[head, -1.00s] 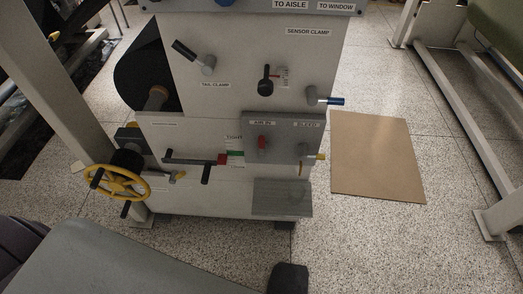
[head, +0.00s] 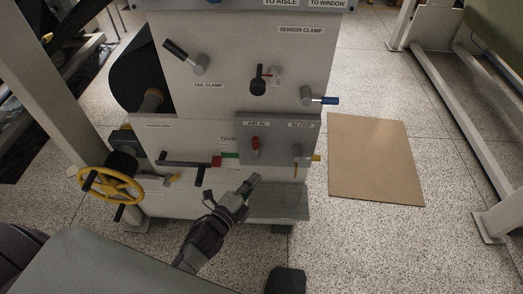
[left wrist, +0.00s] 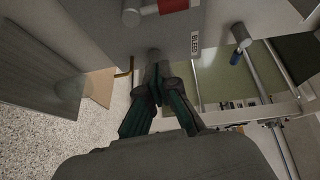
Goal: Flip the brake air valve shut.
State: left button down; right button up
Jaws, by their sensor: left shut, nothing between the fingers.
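The small valve panel (head: 278,130) sits low on the machine's front. A valve with a red handle (head: 256,143) is at its left, with the handle pointing up; its label is too small to read surely. The red handle (left wrist: 174,5) also shows at the top edge of the left wrist view. A valve marked BLEED (head: 298,153) is at the panel's right, with a thin brass rod (left wrist: 124,72) hanging down. My left gripper (head: 254,179) is shut and empty, below and in front of the panel, apart from the red handle. My right gripper is out of view.
A lever with a red block (head: 216,161) and a yellow handwheel (head: 110,183) are to the left. A blue-tipped lever (head: 325,101) juts out at the upper right. A grey step (head: 280,204) sits below the panel. A brown board (head: 372,160) lies on the floor.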

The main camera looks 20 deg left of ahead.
aim_at(256, 144)
pick_arm(q)
notch_tip(256, 144, up, 3)
jog(key=shift+w+d+f+m+t, duration=0.2)
jog(key=shift+m+t, duration=0.1)
jog(key=shift+m, duration=0.2)
jog(key=x, duration=1)
jog(key=a+p, duration=0.1)
jog(key=a, duration=0.3)
jog(key=shift+s+p, duration=0.2)
jog(key=shift+p, duration=0.2)
jog(key=shift+s, duration=0.1)
